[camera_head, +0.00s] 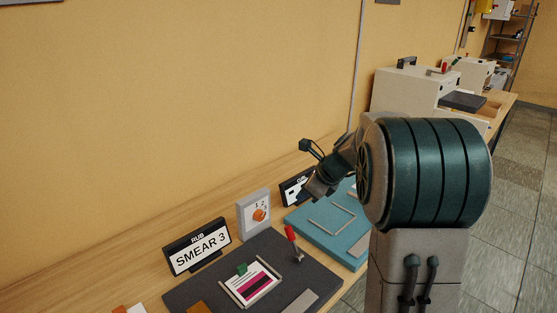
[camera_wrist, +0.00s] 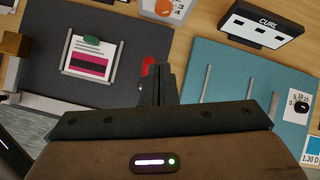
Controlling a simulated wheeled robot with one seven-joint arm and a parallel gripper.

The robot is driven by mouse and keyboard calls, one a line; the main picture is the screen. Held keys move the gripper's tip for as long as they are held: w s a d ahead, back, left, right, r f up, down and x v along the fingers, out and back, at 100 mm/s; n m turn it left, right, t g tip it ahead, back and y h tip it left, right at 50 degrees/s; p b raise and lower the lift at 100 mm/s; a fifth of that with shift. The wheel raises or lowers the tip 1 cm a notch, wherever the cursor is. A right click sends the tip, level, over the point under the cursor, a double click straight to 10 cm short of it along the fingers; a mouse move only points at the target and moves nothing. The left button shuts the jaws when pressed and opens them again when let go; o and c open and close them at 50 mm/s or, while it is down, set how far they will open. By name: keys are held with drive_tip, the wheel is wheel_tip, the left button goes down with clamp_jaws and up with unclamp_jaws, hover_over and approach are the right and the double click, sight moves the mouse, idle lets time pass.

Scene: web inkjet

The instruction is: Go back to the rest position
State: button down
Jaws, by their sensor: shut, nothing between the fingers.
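My gripper (camera_wrist: 158,84) is shut and empty in the wrist view, its two dark fingers together. It hangs above the bench, over the area between the dark grey mat (camera_wrist: 118,42) and the teal mat (camera_wrist: 235,70). In the head view my arm reaches in from the right, and its end is above the teal mat (camera_head: 345,254). The fingertips are hard to make out there.
The dark mat (camera_head: 215,271) bears a printed sheet (camera_head: 252,284) and a red-handled tool (camera_head: 291,240). A "SMEAR 3" sign (camera_head: 200,246), a grey dial card (camera_head: 255,212) and a "CURL" sign (camera_wrist: 261,23) stand behind. Beige machines (camera_head: 407,94) are farther back.

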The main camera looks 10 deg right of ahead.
drive_tip(key=s+a+r+n+h, duration=0.1)
drive_tip(key=s+n+h, duration=0.1)
drive_tip(key=s+n, duration=1)
drive_tip(key=s+a+n+g+h, duration=0.1)
drive_tip(key=s+n+h, duration=0.1)
drive_tip(key=s+n, duration=1.1)
drive_tip(key=s, duration=0.5)
drive_tip(key=shift+a+r+h, duration=0.3)
drive_tip(key=shift+a+r, duration=0.05)
drive_tip(key=shift+a, duration=0.05)
